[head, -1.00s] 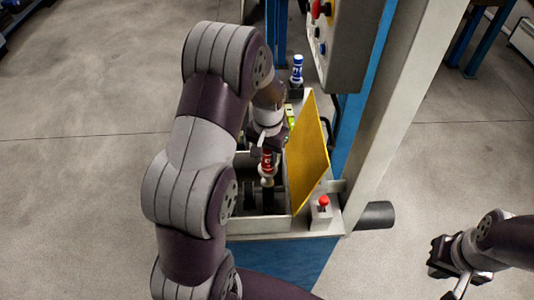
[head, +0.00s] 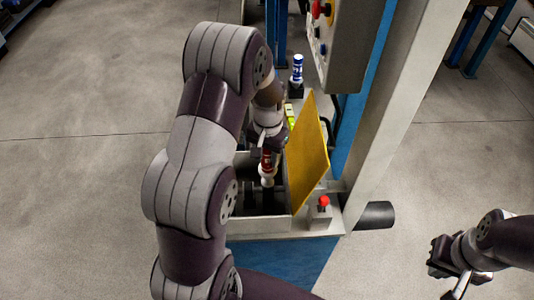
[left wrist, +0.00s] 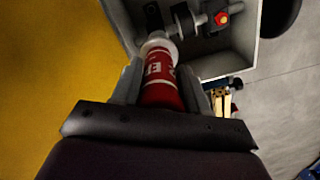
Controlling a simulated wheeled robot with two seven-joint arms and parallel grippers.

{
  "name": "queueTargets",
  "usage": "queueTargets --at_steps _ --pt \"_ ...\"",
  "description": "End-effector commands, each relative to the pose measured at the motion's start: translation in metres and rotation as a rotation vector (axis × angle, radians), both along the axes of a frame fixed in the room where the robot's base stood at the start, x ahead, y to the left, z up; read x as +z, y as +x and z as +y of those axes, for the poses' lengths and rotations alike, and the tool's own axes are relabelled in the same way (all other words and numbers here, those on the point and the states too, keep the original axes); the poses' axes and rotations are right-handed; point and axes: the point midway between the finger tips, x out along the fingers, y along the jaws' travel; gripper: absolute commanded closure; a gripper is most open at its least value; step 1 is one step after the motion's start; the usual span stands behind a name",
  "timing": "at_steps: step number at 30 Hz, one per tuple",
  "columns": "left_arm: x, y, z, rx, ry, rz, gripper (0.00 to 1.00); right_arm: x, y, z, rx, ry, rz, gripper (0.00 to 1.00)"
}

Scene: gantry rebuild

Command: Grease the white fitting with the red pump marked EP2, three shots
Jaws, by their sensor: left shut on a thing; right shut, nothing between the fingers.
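My left gripper (head: 266,152) is shut on the red pump (head: 267,161), above the open grey box. In the left wrist view the red pump (left wrist: 161,88) sits between the fingers, with white letters starting "E"; the rest of the mark is hidden. A pale collar (left wrist: 158,44) is at its far end, close to grey metal parts in the box. I cannot tell whether the collar is touching a fitting, and I cannot make out the white fitting for certain. A fitting with a red tip (left wrist: 222,18) is beside it. My right gripper (head: 447,272) is shut and empty at the lower right.
A yellow panel (head: 308,155) stands tilted along the right of the grey box (head: 262,226). A blue pump (head: 297,70) stands behind. A red button (head: 323,201) sits on a small box at the front right corner. A control box (head: 345,45) hangs above. Open floor lies left.

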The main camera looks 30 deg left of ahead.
Motion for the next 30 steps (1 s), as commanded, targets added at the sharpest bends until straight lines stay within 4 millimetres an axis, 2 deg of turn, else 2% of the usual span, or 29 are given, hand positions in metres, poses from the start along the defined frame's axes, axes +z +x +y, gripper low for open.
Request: queueTargets --at_steps 5,17,23,30 --pt "-0.003 -0.001 0.000 0.000 -0.001 0.005 0.95 -0.001 0.000 0.000 0.000 0.000 0.000 1.00" --pt "0.011 -0.001 0.000 0.000 -0.001 0.005 0.95 0.011 0.000 0.000 0.000 0.000 0.000 1.00" --pt "0.008 -0.001 0.000 0.000 -0.001 0.004 0.95 0.009 0.000 0.000 0.000 0.000 0.000 1.00" --pt "0.028 -0.001 0.000 0.000 0.000 0.002 0.95 0.026 0.000 0.000 0.000 0.000 0.000 1.00"
